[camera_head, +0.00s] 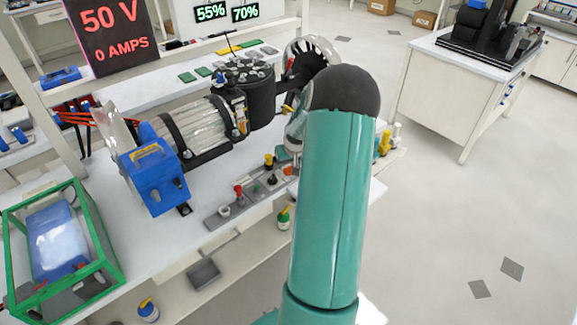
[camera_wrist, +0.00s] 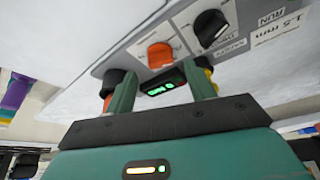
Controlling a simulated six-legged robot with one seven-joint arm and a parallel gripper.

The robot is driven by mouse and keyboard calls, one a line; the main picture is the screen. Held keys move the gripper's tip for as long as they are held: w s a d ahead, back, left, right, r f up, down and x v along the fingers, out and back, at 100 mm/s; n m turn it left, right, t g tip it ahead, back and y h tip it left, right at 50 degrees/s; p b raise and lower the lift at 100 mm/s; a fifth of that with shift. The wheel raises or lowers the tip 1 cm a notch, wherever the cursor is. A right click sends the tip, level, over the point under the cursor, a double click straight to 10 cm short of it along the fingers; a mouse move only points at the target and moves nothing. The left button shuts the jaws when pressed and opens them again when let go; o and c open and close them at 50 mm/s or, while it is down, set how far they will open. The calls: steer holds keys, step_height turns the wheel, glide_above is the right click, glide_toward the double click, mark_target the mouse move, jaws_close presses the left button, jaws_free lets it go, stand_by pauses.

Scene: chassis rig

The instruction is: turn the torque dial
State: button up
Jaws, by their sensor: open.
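In the wrist view my gripper (camera_wrist: 160,72) is open, with its two fingers apart and nothing held between them. Just beyond the fingertips an orange dial (camera_wrist: 158,54) sits on the grey control panel (camera_wrist: 140,50). A black dial (camera_wrist: 210,28) with a pale pointer mark is to its right. I cannot read a label that tells which is the torque dial. A small green-lit display (camera_wrist: 160,88) shows between the fingers. In the head view the panel (camera_head: 222,216) lies along the bench front, with an orange knob (camera_head: 288,171) near my arm. My arm hides the gripper there.
A motor rig with a blue end block (camera_head: 157,178) stands on the bench behind the panel. A green-framed box (camera_head: 62,245) is at the left. A red-lettered screen (camera_head: 112,35) reads 50 V and 0 AMPS.

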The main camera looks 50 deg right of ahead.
mark_target(288, 167)
steer(key=shift+x, duration=1.45)
steer(key=shift+w+a, duration=0.1)
steer(key=c, duration=1)
steer(key=shift+m, duration=0.3)
steer(key=m+g+h, duration=0.1)
steer(key=m, duration=0.2)
steer(key=shift+w+a, duration=0.15)
steer(key=shift+w, duration=0.05)
steer(key=m+g, duration=0.1)
steer(key=m, duration=0.1)
steer(key=m+g, duration=0.1)
steer(key=m, duration=0.2)
steer(key=shift+h, duration=0.4)
